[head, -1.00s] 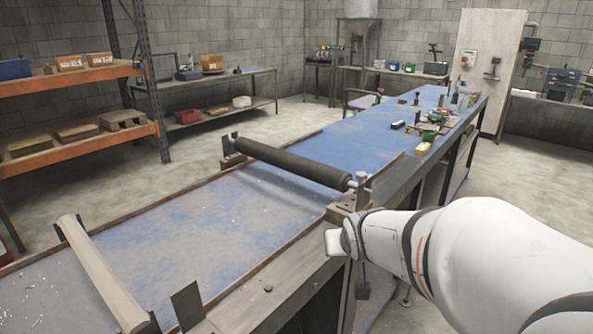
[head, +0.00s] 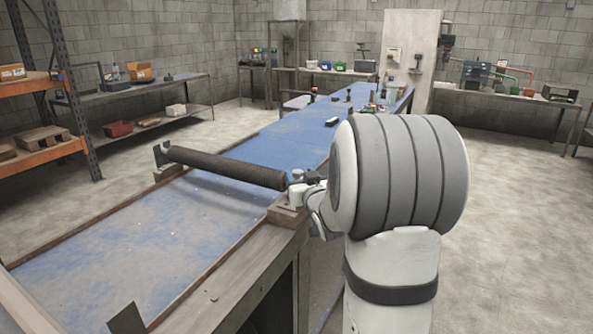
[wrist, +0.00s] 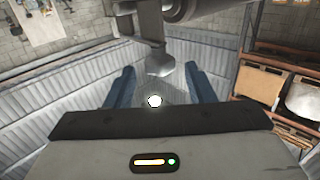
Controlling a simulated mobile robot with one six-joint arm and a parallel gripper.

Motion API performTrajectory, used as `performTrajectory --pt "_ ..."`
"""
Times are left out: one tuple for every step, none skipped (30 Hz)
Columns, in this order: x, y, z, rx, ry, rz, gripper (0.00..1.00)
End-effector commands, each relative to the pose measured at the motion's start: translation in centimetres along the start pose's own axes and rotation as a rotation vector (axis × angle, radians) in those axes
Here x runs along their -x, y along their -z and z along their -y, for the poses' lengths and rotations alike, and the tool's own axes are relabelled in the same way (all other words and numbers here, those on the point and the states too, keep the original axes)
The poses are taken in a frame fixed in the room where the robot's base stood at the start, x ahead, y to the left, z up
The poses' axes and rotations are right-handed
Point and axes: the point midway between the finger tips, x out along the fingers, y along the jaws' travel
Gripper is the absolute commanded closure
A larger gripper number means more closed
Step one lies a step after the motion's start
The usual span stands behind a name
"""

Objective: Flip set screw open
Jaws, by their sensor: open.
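The dark mesh tube (head: 222,165) lies across the blue-topped bench between two end supports. The set screw (head: 297,178) is a small grey upright part at its near right end, partly covered by my arm in the head view. In the wrist view the set screw (wrist: 158,62) is a grey stem with a rounded end, seen between the two blue fingers of my gripper (wrist: 157,82). The fingers stand apart, one on each side of it. I cannot tell whether either touches it. The tube (wrist: 185,8) crosses the top of the wrist view.
The blue bench top (head: 150,232) is clear at the front, with wooden edges. A wooden block (head: 287,212) supports the tube's near end. Small items stand at the bench's far end. An orange shelf rack (head: 45,152) stands at the left, and open floor lies at the right.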

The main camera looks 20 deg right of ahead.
Motion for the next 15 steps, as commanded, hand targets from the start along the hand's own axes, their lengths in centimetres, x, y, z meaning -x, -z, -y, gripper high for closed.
performTrajectory --pt "-0.8 0.1 0.1 0.0 0.002 0.001 0.51" --pt "-1.2 0.1 0.1 0.0 0.002 0.001 0.51" --pt "-1.7 0.1 0.1 0.0 0.002 0.0 0.51" --pt "-2.0 0.1 0.1 0.0 0.001 0.0 0.51" --pt "-2.3 0.1 0.1 0.001 0.001 0.0 0.51" --pt "-2.6 0.1 0.1 0.0 0.001 0.0 0.51" --pt "-2.8 0.0 0.1 0.001 0.001 0.0 0.51" --pt "-2.9 0.0 0.1 0.001 0.001 0.0 0.51" --pt "-3.1 0.0 0.1 0.001 0.001 0.0 0.51" --pt "-3.1 0.0 0.1 0.001 0.001 0.0 0.51" --pt "-3.2 0.0 0.1 0.001 0.001 0.0 0.51" --pt "-3.2 0.0 0.1 0.001 0.001 0.0 0.51" --pt "-3.2 0.0 0.1 0.001 0.001 0.0 0.51" --pt "-3.2 0.0 0.1 0.001 0.001 0.0 0.51" --pt "-3.2 0.0 0.1 0.001 0.001 0.0 0.51"
